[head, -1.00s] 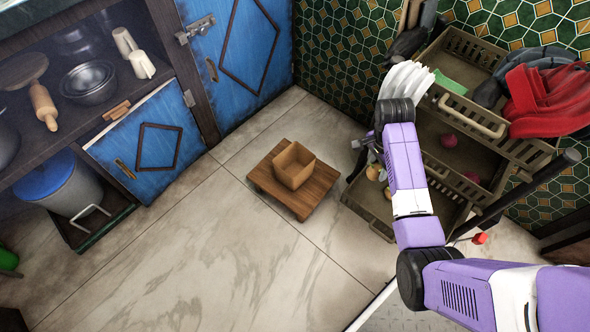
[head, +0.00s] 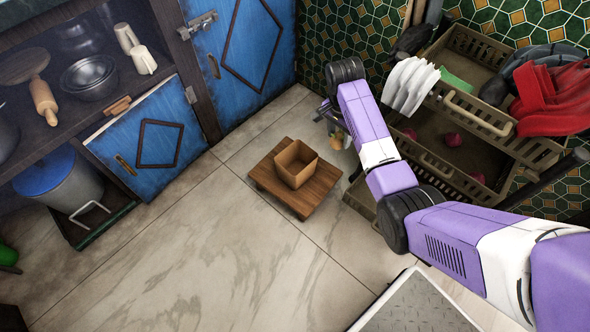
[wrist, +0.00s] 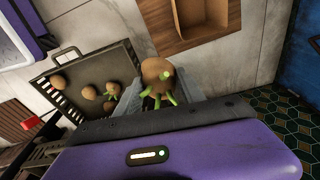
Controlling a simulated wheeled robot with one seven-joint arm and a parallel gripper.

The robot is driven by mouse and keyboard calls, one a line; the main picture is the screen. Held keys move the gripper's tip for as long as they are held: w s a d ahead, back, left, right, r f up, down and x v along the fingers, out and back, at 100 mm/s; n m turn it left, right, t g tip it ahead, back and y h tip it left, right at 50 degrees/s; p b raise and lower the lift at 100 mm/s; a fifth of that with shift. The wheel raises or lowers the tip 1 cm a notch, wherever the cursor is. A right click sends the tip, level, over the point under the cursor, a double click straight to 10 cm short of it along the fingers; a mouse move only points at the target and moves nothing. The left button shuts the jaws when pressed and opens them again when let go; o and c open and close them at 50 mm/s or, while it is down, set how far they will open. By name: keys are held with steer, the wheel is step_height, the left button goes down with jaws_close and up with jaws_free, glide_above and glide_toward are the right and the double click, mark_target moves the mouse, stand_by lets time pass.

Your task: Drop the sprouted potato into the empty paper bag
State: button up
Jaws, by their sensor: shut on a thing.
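The paper bag (head: 296,170) is an open, square brown bag standing on a low wooden board (head: 320,193) on the floor. Its visible inside looks empty in the head view. In the wrist view part of the bag (wrist: 205,14) shows at the top. The sprouted potato (wrist: 157,75) is brown with green sprouts and sits between my fingers. My gripper (wrist: 153,92) is shut on it. In the head view my gripper (head: 330,116) hangs to the right of and behind the bag, apart from it, with the potato (head: 337,138) partly hidden below it.
A tiered crate rack (head: 450,165) stands right of the bag. Its lowest crate (wrist: 112,52) holds several potatoes, one sprouted. A blue cabinet door (head: 150,140) stands open at left. The floor (head: 210,240) in front of the bag is clear.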

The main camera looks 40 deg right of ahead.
steer(key=w+a+n, duration=0.3)
steer(key=w+a, duration=0.2)
steer(key=w, duration=0.4)
step_height(320, 180, down, 8)
steer(key=w+a+n+b, duration=0.1)
steer(key=n+b, duration=0.1)
steer(key=b, duration=0.5)
steer(key=shift+w+n+t, duration=0.3)
steer(key=shift+w+t, duration=0.05)
steer(key=shift+t, duration=0.05)
steer(key=o, duration=1.5)
steer(key=r+p, duration=0.1)
steer(key=r, duration=0.1)
steer(key=r+p, duration=0.2)
steer(key=r, duration=0.1)
steer(key=a+r+p, duration=0.1)
steer(key=r, duration=0.1)
steer(key=shift+s+r+p, duration=0.25)
steer(key=shift+r+p, duration=0.1)
steer(key=shift+r, duration=0.05)
